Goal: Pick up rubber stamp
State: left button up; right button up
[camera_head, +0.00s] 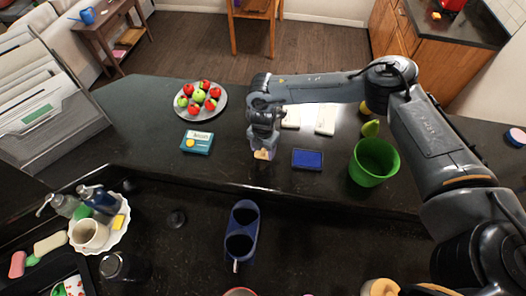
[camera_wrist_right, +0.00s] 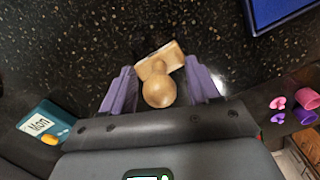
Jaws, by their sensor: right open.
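The rubber stamp (camera_head: 262,155) is a small wooden block with a round knob. It stands on the dark counter, left of a blue ink pad (camera_head: 307,159). In the right wrist view the stamp (camera_wrist_right: 159,92) shows with its knob towards me. My right gripper (camera_head: 262,146) is open above the stamp. In the wrist view its two purple fingers (camera_wrist_right: 162,88) are on either side of the knob, with gaps between. The gripper hides part of the stamp in the head view. My left gripper is not in view.
A green cup (camera_head: 374,162) stands right of the ink pad. A teal box (camera_head: 197,142) and a plate (camera_head: 219,101) of apples are to the left. White pads (camera_head: 325,119) lie behind. A blue double holder (camera_head: 241,231) stands in front. The counter around the stamp is clear.

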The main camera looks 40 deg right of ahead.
jog(key=c, duration=1.1)
jog(key=shift+r, duration=0.15)
jog(key=shift+r, duration=0.45)
jog(key=r, duration=0.1)
jog(key=r+b, duration=0.1)
jog(key=d+r, duration=0.1)
jog(key=shift+s+r+b, duration=0.25)
jog(key=shift+s+b, duration=0.1)
jog(key=s+d+r, duration=0.6)
jog(key=s+d, duration=0.1)
jog(key=shift+d+r+p, duration=0.2)
jog(key=shift+d+p, duration=0.1)
jog(key=shift+d, duration=0.05)
